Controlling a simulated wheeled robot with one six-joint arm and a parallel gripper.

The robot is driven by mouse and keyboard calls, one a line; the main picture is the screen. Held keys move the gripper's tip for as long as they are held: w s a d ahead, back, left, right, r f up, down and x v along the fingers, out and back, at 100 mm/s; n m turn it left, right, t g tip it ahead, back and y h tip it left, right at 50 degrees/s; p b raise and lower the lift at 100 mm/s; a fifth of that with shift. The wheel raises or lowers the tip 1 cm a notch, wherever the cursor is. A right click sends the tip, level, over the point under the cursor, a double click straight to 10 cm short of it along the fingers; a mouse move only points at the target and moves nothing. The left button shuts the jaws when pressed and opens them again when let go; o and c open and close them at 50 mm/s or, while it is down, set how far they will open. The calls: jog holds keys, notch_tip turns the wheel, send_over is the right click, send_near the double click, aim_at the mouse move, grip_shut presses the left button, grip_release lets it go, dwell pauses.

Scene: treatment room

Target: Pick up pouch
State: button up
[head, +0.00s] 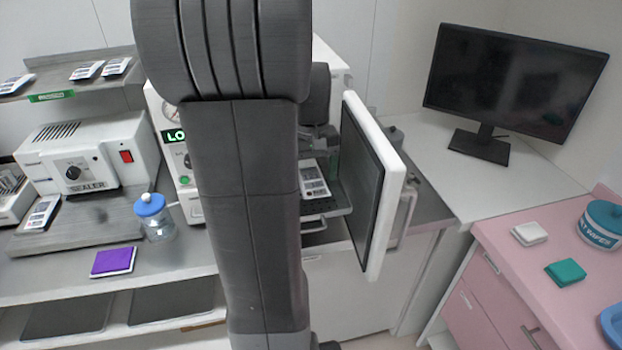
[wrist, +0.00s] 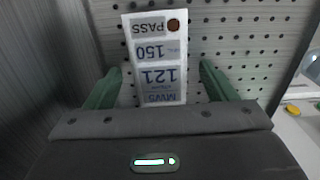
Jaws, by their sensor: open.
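A white pouch (wrist: 157,60) lies on a perforated grey tray (wrist: 250,50) in the wrist view. Its print reads upside down, with "PASS", "150" and "121", and it has a brown dot. In the head view the pouch (head: 313,180) lies on the tray inside the open machine. My gripper (wrist: 160,72) has green fingers, one on each side of the pouch, apart and with nothing held. The pouch's near end is hidden behind the gripper body. In the head view my arm hides most of the machine's front.
The machine's open door (head: 362,190) stands just right of the tray. A sealer (head: 88,155), a blue-lidded jar (head: 154,218) and a purple packet (head: 113,261) are on the left counter. Other pouches (head: 87,70) lie on the upper shelf. A monitor (head: 510,80) stands at right.

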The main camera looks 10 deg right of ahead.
jog(key=c, duration=1.1)
jog(key=shift+o, duration=0.2)
